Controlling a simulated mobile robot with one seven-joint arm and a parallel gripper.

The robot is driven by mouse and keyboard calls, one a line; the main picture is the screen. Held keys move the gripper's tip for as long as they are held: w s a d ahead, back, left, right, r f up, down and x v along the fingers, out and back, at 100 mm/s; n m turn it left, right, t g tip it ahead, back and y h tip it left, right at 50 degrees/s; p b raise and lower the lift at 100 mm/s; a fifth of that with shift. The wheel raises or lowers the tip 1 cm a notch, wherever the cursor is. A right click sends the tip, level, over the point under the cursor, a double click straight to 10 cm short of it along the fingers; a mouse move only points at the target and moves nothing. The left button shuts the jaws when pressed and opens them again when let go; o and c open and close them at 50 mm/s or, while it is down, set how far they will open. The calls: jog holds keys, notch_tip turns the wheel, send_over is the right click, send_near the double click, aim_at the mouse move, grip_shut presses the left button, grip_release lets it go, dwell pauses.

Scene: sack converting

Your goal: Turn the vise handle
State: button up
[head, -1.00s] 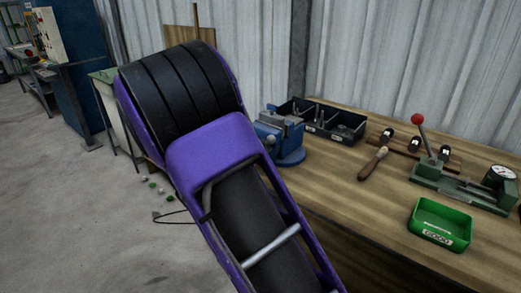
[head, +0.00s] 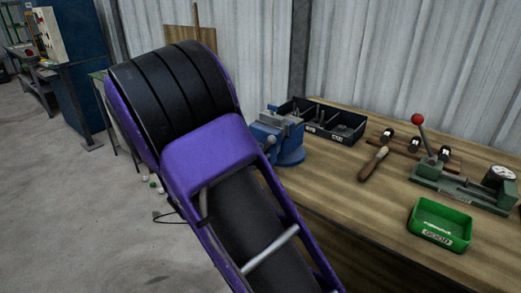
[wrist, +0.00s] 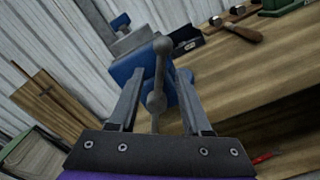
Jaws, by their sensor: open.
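The blue vise (head: 284,136) stands on the left end of the wooden bench in the head view, its left side partly hidden by my purple and black arm. In the wrist view the vise (wrist: 128,68) is tilted and close ahead. Its grey handle (wrist: 160,75), a bar with ball ends, runs up the middle of the view. My gripper (wrist: 160,80) is open, with one finger on each side of the handle as seen from the wrist. I cannot tell whether either finger touches it. The head view does not show the gripper.
The bench (head: 330,190) carries a black parts bin (head: 335,122) behind the vise, a wooden-handled tool (head: 374,163), a green lever press (head: 450,182) and a green tray (head: 440,224). A corrugated wall stands behind. Open floor (head: 70,210) lies to the left.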

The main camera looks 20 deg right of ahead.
jog(key=p+v, duration=0.1)
jog(key=v, duration=1.4)
jog(key=shift+a, duration=0.2)
jog(key=shift+s+r, duration=0.1)
